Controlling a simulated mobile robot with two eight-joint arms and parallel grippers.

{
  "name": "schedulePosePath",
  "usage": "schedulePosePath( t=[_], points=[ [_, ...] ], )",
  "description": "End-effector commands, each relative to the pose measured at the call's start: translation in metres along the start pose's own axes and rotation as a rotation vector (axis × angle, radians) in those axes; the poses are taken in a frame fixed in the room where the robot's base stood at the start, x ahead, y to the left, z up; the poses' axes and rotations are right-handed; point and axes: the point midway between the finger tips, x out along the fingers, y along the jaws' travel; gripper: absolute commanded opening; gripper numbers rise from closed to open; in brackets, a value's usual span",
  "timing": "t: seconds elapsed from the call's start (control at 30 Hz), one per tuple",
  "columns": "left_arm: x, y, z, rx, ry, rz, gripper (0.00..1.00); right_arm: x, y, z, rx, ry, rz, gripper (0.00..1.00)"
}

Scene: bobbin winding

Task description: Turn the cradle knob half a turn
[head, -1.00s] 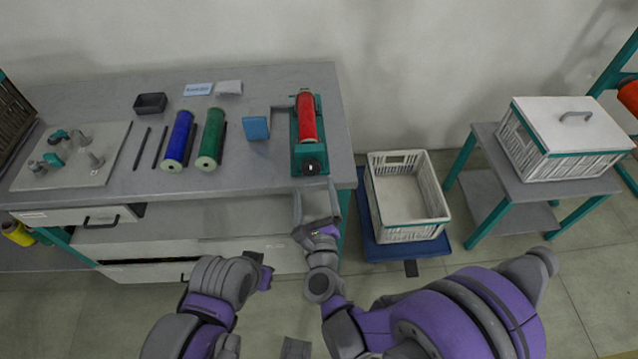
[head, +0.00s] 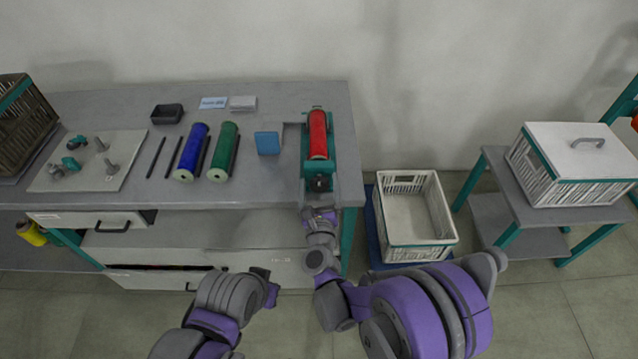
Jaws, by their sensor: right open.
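The green cradle (head: 308,150) stands at the right end of the workbench and holds a red bobbin (head: 318,135). Its dark knob (head: 319,184) is on the front end, facing me. My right gripper (head: 319,206) is open just in front of and below the knob. The knob shows above the gripper, and I cannot tell whether they touch. My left gripper (head: 268,284) hangs in front of the bench drawers, away from the cradle; its jaws are too unclear to read.
A blue block (head: 267,143) stands left of the cradle. Blue (head: 192,152) and green (head: 223,152) bobbins lie further left. An open white crate (head: 408,258) sits on the floor right of the bench. A lidded crate (head: 570,140) stands on a side table.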

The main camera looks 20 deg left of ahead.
Motion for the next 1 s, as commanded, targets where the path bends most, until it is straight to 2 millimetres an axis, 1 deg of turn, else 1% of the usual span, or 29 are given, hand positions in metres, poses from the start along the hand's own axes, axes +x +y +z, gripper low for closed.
schedulePosePath(
  t=[0.27,0.3,0.37,0.4,0.77,1.0],
  points=[
    [-0.0001,0.0,0.0,0.0,0.0,0.0,0.0,0.0025,-0.0002,-0.0002,0.0,0.0,0.0,0.95],
    [-0.0001,0.0,0.0,0.0,0.0,0.0,0.0,0.0024,-0.0001,-0.0002,0.0,0.0,0.0,0.93],
    [-0.0001,0.0,0.0,0.0,0.0,0.0,0.0,0.0024,-0.0001,-0.0002,0.0,0.0,0.0,0.83],
    [-0.0001,0.0,0.0,0.0,0.0,0.0,0.0,0.0023,-0.0001,-0.0002,0.0,0.0,0.0,0.75],
    [-0.0001,0.0,0.0,0.0,0.0,0.0,0.0,0.0022,-0.0001,-0.0001,0.0,0.0,0.0,0.11],
    [0.0017,0.0,0.001,0.0,-0.001,0.0,0.0,0.002,0.0,-0.0005,-0.019,0.0,0.0,0.1]
  ],
)
